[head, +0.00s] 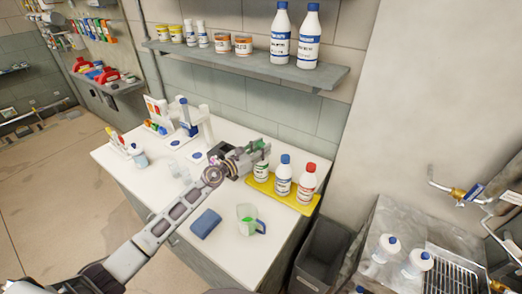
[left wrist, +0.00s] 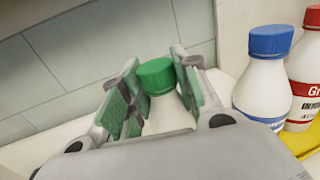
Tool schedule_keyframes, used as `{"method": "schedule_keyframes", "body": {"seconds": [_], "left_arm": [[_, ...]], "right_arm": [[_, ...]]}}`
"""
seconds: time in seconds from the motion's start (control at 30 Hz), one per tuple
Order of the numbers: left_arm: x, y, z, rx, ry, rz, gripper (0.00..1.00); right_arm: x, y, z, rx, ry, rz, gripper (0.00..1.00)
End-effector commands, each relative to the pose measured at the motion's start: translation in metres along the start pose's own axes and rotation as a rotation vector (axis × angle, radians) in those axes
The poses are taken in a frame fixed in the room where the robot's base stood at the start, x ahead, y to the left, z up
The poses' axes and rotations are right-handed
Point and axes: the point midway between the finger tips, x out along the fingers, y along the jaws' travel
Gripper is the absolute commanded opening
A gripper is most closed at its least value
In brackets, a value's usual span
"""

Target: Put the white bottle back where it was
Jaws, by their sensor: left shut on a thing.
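My left gripper (head: 257,151) is shut on a white bottle (head: 261,170) with a green cap. In the left wrist view the green cap (left wrist: 156,76) shows between the two green-padded fingers (left wrist: 160,92), and the lower body is hidden by the gripper. The held bottle is upright, at the left end of the yellow tray (head: 309,208); I cannot tell if it rests on it. A blue-capped bottle (head: 283,177) and a red-capped bottle (head: 306,186) stand on the tray to its right. My right gripper is not in view.
A wall shelf (head: 250,63) with bottles and jars hangs above. A grey bin (head: 322,256) and steel sink (head: 392,220) stand to the right.

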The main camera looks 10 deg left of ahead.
Motion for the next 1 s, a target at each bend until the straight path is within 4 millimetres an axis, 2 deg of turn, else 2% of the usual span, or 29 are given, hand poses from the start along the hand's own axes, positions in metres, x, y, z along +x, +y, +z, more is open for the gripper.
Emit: {"method": "schedule_keyframes", "body": {"seconds": [0.3,0.33,0.5,1.0], "left_arm": [[0.0001,0.0002,-0.0001,0.000,-0.001,0.000,0.00],[-0.0001,0.0000,-0.0013,0.000,0.000,0.000,0.32],[-0.0001,0.0000,-0.0008,0.000,0.000,0.000,0.54],[-0.0008,0.0001,0.0012,0.000,0.001,0.000,0.54]], "right_arm": [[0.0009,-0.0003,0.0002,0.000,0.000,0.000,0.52],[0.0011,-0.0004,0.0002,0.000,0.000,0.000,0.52],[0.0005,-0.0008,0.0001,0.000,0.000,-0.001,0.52],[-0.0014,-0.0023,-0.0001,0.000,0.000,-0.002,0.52]]}}
